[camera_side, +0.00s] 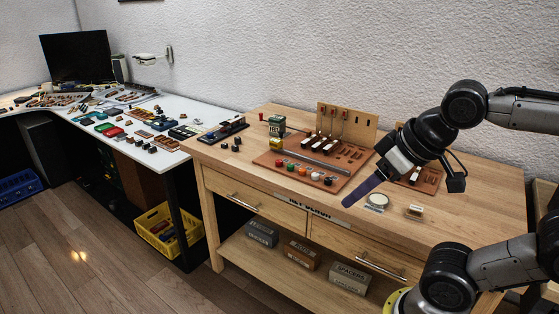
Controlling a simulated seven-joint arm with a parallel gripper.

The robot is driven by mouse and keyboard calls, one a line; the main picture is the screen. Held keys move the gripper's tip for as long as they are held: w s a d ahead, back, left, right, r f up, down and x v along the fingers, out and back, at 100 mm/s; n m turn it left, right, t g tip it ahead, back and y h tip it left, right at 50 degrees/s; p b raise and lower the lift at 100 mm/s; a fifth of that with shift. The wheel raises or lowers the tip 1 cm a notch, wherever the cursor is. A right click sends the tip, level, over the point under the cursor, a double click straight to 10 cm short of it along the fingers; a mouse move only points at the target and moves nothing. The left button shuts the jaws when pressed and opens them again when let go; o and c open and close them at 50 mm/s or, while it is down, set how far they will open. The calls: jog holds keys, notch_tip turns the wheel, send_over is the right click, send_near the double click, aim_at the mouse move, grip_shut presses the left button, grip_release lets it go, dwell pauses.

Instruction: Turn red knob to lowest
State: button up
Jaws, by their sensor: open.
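A row of small coloured knobs runs along the front of the brown board (342,185) on the workbench. The red knob (279,162) is at the left end of the row. A green knob (290,167), an orange-red knob (303,171), and paler and darker ones follow to the right. The knobs are too small to read how they are turned. My gripper (348,202), with purple fingers pointing down and left, is above the bench's front edge, right of the knobs and apart from them. It is open, with nothing visible in it; the fingers overlap from this side.
An upright wooden panel with red-topped pieces (346,122) stands behind the board. A metal rail (318,157) lies behind the knobs. A small green-grey device (276,127) stands at the left. A round dish (377,201) and a small block (415,211) lie near the gripper.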

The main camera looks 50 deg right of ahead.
jog(key=w+d+r+m+h, duration=0.1)
jog(key=w+d+r+m, duration=0.15)
jog(key=w+r, duration=0.8)
jog(key=m+g+h, duration=0.2)
jog(key=m+g, duration=0.1)
jog(key=m, duration=0.2)
send_over(279, 161)
jog(key=s+a, duration=0.4)
notch_tip(279, 161, down, 20)
jog(key=f, duration=0.1)
jog(key=x, duration=1.2)
jog(key=shift+s+d+f, duration=0.1)
jog(key=shift+s+f, duration=0.1)
jog(key=shift+f, duration=0.1)
grip_shut()
